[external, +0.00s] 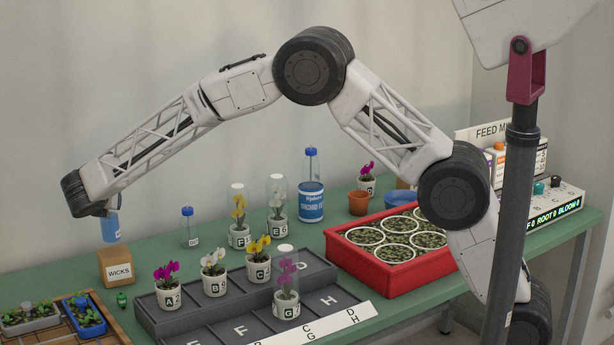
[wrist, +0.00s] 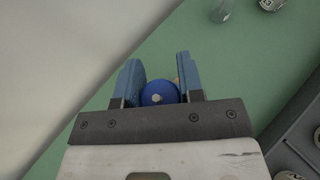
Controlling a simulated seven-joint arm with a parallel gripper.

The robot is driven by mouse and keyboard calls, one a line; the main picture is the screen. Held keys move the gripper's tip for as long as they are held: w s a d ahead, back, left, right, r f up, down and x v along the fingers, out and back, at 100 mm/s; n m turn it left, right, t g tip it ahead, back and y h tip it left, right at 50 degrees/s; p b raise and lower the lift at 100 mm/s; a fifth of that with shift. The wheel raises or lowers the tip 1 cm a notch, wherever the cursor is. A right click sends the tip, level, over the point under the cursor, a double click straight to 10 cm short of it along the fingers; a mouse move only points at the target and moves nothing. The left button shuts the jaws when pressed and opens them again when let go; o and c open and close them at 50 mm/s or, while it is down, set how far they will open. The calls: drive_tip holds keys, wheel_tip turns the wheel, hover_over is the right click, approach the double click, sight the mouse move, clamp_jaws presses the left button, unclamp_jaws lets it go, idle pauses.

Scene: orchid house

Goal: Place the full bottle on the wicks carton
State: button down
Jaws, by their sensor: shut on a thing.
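My gripper (external: 112,203) is at the far left of the external view, pointing down. It is shut on a bottle (external: 110,230) that looks filled with blue and stands upright. In the wrist view a round blue cap (wrist: 159,94) sits between the two blue fingers of my gripper (wrist: 159,76). The wicks carton (external: 117,268), a small brown box with a white label, is on the green bench just below the bottle. The bottle's base appears slightly above the carton's top; whether they touch is unclear. A second, clear bottle (external: 189,230) with a blue cap stands to the right.
A grey lettered tray (external: 222,300) with potted orchids lies right of the carton. Seedling trays (external: 30,318) are at front left. Two potted orchids under clear covers (external: 239,215) stand behind the tray. A red crate (external: 345,262) is farther right.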

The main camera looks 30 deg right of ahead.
sight(110, 212)
drive_tip(key=shift+f, duration=1.7)
drive_tip(key=shift+f, duration=0.1)
drive_tip(key=c, duration=0.7)
unclamp_jaws()
drive_tip(key=shift+c, duration=0.2)
drive_tip(key=v, duration=1.2)
